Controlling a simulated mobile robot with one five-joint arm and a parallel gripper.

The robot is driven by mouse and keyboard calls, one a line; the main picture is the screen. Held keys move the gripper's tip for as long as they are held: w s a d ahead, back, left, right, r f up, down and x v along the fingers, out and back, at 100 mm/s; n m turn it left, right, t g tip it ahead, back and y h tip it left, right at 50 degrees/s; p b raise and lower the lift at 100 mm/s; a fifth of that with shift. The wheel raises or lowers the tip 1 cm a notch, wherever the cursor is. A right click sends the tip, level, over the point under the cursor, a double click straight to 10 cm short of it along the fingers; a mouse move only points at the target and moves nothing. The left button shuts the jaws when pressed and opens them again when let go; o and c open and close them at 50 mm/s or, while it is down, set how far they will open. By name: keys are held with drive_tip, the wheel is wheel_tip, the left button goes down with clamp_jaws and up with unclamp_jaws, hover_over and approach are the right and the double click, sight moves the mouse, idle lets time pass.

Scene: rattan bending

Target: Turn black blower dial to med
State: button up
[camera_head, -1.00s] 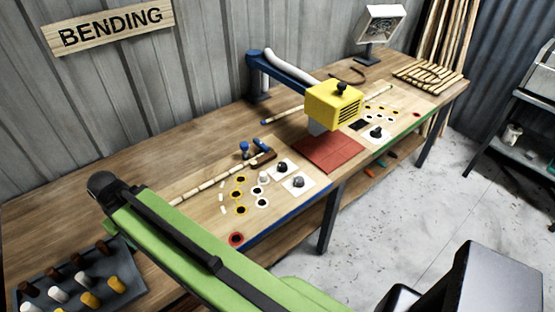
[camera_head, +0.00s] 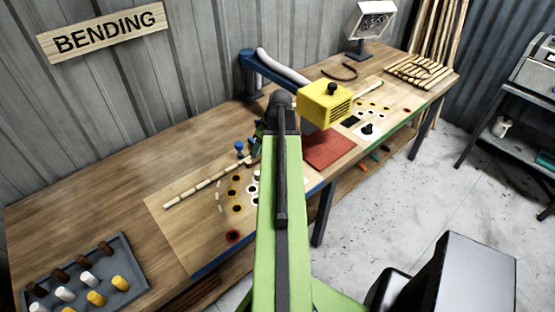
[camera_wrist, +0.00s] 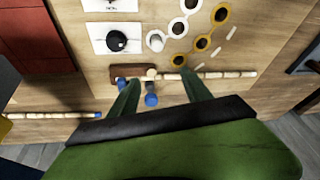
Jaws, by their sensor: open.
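Several black dials are in view and I cannot read which is the blower's. One black dial (camera_head: 367,129) sits on a white plate on the right-hand panel in the head view. A black knob (camera_head: 332,89) is on top of the yellow blower-like box (camera_head: 318,106). In the wrist view a black dial (camera_wrist: 116,40) sits on a white plate, with another plate partly cut off above it. My gripper (camera_wrist: 160,77) is open and empty, its fingers over the board near the pegs. In the head view my arm hides the near dials.
A rattan pole (camera_head: 205,187) lies on the board. Blue-headed pegs (camera_wrist: 152,99) stand beside it. A red mat (camera_head: 328,150) lies under the yellow box, held on a blue arm (camera_head: 268,75). A tray of pegs (camera_head: 118,257) is at front left.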

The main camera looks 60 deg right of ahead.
drive_tip(key=s+d+r, duration=0.1)
drive_tip(key=s+d, duration=0.7)
drive_tip(key=s, duration=0.1)
drive_tip(key=shift+t+h, duration=0.3)
drive_tip(key=shift+h, duration=0.1)
drive_tip(key=b+x, duration=1.5)
drive_tip(key=x, duration=0.1)
drive_tip(key=shift+w+f, duration=0.25)
drive_tip(key=shift+w, duration=0.05)
drive_tip(key=shift+w+f+b, duration=0.25)
drive_tip(key=shift+f+b, duration=0.05)
drive_tip(key=shift+b, duration=0.15)
drive_tip(key=shift+r, duration=0.1)
drive_tip(key=shift+a, duration=0.15)
clamp_jaws()
